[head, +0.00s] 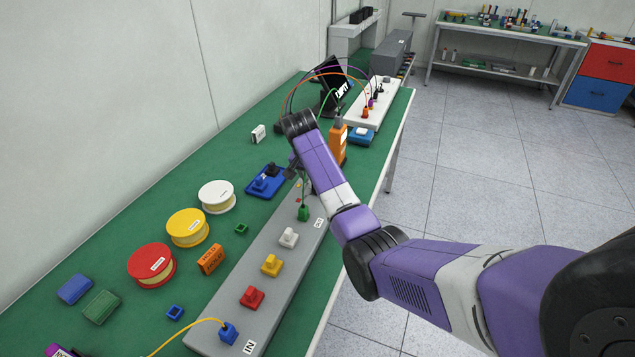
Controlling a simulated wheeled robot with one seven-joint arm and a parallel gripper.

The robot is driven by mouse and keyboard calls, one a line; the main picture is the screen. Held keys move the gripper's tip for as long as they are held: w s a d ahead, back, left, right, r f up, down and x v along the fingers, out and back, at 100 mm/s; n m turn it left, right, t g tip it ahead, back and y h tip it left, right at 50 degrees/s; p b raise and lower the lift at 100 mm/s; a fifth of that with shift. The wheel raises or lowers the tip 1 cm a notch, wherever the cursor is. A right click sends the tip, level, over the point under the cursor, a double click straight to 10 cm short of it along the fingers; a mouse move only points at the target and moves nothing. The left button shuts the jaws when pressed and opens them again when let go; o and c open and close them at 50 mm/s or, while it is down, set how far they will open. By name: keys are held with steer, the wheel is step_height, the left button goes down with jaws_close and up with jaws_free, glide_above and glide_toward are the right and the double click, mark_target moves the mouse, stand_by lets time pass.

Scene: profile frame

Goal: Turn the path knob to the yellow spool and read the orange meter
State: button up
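A yellow spool (187,228) lies on the green bench between a red spool (152,264) and a white spool (217,196). A blue block with a raised knob (264,183) sits beyond the white spool; it may be the path knob. An upright orange device (338,148), likely the orange meter, stands beyond my arm, which partly covers it; its display cannot be read. My gripper (291,170) is a small dark shape right of the blue knob block, apart from it in the picture. My arm hides part of it, and its fingers cannot be made out.
A grey panel (215,322) along the bench carries blue, red, yellow, white and green plugs. A small orange box (211,259) lies beside the spools. A dark screen (335,83) and a white cabled panel (372,100) stand at the far end. Floor is clear on the right.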

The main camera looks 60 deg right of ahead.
steer(key=v, duration=0.6)
steer(key=shift+r, duration=0.15)
stand_by(0.3)
